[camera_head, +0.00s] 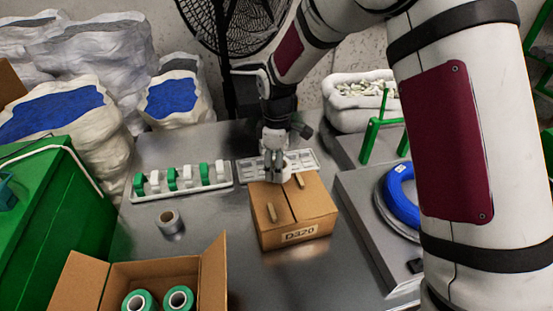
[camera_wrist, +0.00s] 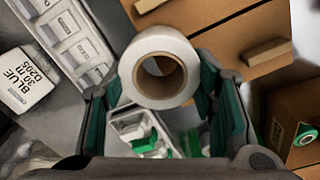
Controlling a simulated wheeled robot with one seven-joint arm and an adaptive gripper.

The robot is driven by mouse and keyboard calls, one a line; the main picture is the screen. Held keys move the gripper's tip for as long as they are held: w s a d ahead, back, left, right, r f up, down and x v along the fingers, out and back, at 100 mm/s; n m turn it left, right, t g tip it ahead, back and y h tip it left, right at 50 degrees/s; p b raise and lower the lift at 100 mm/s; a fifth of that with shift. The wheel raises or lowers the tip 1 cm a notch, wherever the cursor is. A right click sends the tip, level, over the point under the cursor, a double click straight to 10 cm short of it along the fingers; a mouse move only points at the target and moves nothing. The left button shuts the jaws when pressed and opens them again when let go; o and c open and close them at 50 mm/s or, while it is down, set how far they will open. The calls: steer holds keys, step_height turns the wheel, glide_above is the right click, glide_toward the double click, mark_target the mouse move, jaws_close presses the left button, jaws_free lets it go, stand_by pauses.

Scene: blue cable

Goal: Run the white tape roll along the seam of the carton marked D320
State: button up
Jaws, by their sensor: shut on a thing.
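The closed brown carton marked D320 (camera_head: 297,220) sits on the metal table, with a dark seam running across its top. Its top and seam also show in the wrist view (camera_wrist: 225,45). My gripper (camera_head: 274,165) is over the carton's far edge, near the far end of the seam. In the wrist view, my gripper (camera_wrist: 160,95) has green-padded fingers on either side of the white tape roll (camera_wrist: 160,42), shut on it. The roll's brown core hole faces the camera. Whether the roll touches the carton is unclear.
Two small brown blocks (camera_head: 272,212) lie on the carton top, either side of the seam. A rack of green and white pieces (camera_head: 182,187) and a grey roll (camera_head: 171,229) are left. An open box (camera_head: 212,280) is front left; a blue cable coil (camera_head: 400,207) is right.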

mark_target(289, 211)
steer(key=shift+f, duration=0.35)
steer(key=shift+f+b, duration=0.4)
steer(key=shift+f, duration=0.2)
stand_by(0.8)
steer(key=shift+s, duration=0.15)
steer(key=shift+s+d+r+p, duration=0.15)
steer(key=shift+s+p, duration=0.2)
steer(key=shift+s, duration=0.25)
steer(key=shift+s+d+p, duration=0.15)
steer(key=shift+s+p, duration=0.2)
steer(key=shift+s, duration=0.2)
steer(key=shift+s+d+f+p, duration=0.1)
steer(key=shift+s+d+p, duration=0.15)
steer(key=shift+s, duration=0.5)
steer(key=shift+s+d+f+p, duration=0.15)
steer(key=shift+s+p, duration=0.15)
steer(key=shift+s, duration=0.45)
steer(key=shift+s+d+r+p, duration=0.15)
steer(key=shift+s+p, duration=0.2)
steer(key=shift+s, duration=0.3)
steer(key=shift+s+d+p, duration=0.15)
steer(key=shift+s+p, duration=0.15)
steer(key=shift+s, duration=0.3)
steer(key=shift+s, duration=0.15)
steer(key=shift+s+d+p, duration=0.2)
steer(key=shift+s+p, duration=0.1)
steer(key=shift+s, duration=0.35)
steer(key=shift+s+d+p, duration=0.15)
steer(key=shift+s+p, duration=0.1)
steer(key=shift+s, duration=0.4)
